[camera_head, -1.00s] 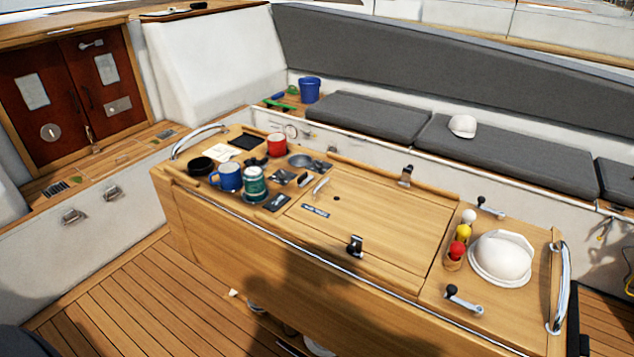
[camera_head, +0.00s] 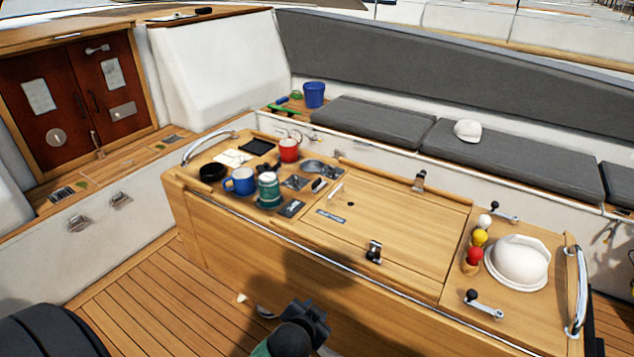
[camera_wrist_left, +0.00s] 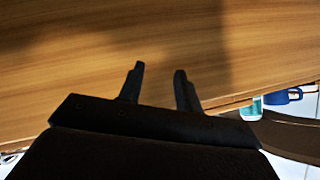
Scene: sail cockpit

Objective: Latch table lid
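The wooden table lid (camera_head: 385,215) lies closed and flat in the middle of the cockpit table. A dark latch (camera_head: 374,252) stands at its near edge, and another latch (camera_head: 419,181) at its far edge. I cannot tell whether either is fastened. My left gripper (camera_head: 316,312) shows at the bottom of the head view, in front of the table's near side and below the top. In the left wrist view its two fingers (camera_wrist_left: 159,78) are apart with nothing between them, facing the wooden side panel. My right gripper is not in view.
Mugs, a dark bowl (camera_head: 212,172) and small items fill the table's left end. Metal rails stand at both ends. Cushioned benches lie behind.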

